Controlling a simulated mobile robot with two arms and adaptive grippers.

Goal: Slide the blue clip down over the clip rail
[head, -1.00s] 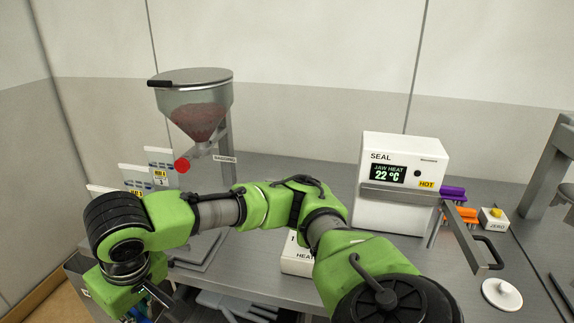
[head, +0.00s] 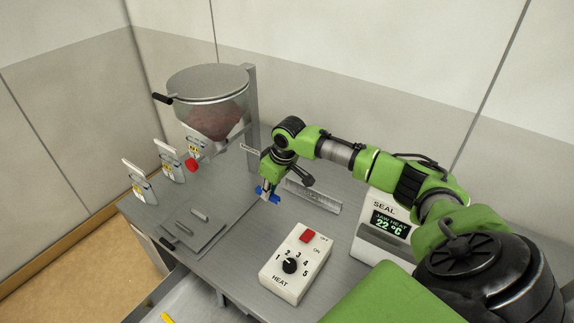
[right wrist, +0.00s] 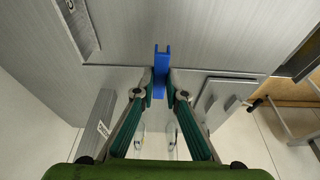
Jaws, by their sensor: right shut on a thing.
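My right gripper (head: 266,188) is shut on the blue clip (head: 268,195), above the bench left of the heat box. In the right wrist view the clip (right wrist: 161,65) stands out between the two fingertips (right wrist: 160,86). A flat grey plate (head: 217,238) with two short raised bars (head: 200,215) lies on the bench to the left of the clip. A long grey strip with lettering (head: 313,196) is to its right. I cannot tell which piece is the clip rail. The clip appears apart from both. My left gripper is out of view.
The white heat control box (head: 296,265) stands in front, and the SEAL unit (head: 385,222) is partly behind my arm. An open drawer (head: 195,292) shows at the front edge.

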